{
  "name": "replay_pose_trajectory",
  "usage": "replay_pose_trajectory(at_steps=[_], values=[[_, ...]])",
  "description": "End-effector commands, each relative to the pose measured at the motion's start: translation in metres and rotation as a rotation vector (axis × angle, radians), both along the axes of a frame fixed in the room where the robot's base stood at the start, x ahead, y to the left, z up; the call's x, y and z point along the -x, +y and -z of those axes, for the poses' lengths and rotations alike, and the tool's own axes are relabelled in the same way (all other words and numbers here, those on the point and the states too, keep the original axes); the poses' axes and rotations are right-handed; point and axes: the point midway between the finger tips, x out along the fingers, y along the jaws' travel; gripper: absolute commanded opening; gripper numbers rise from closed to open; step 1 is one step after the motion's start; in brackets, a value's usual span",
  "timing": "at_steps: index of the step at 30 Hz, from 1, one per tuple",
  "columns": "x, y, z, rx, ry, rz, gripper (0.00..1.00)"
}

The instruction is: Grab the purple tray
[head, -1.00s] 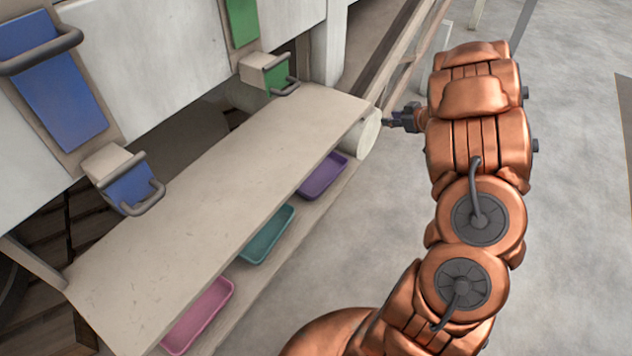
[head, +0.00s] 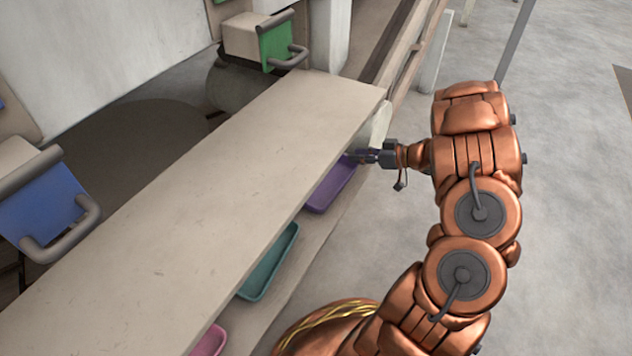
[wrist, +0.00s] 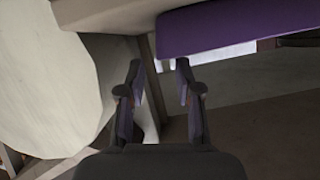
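The purple tray (head: 330,186) lies on the low shelf under the long beige tabletop, at its far end, partly hidden by the tabletop. My gripper (head: 354,156) is at the tray's far right end in the head view. In the wrist view the purple tray (wrist: 235,27) fills the upper right. There my gripper (wrist: 158,68) has its two fingers apart with nothing seen between them. The right fingertip is just below the tray's left end; I cannot tell whether they touch.
A pale round roller (head: 377,128) is close beside my gripper, and fills the left of the wrist view (wrist: 45,85). The tabletop (head: 210,190) overhangs the shelf. A teal tray (head: 268,264) and a pink tray (head: 210,342) lie nearer. Open floor (head: 575,200) is at right.

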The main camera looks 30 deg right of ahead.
Motion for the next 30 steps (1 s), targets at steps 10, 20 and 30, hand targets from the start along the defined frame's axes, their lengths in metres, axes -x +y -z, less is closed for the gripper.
replay_pose_trajectory(at_steps=[10,20,30], values=[[-0.018,0.010,0.012,0.000,0.000,0.003,0.34],[-0.048,0.032,0.028,0.000,-0.001,-0.001,0.34],[-0.054,0.036,0.027,0.000,0.000,0.001,0.31]])
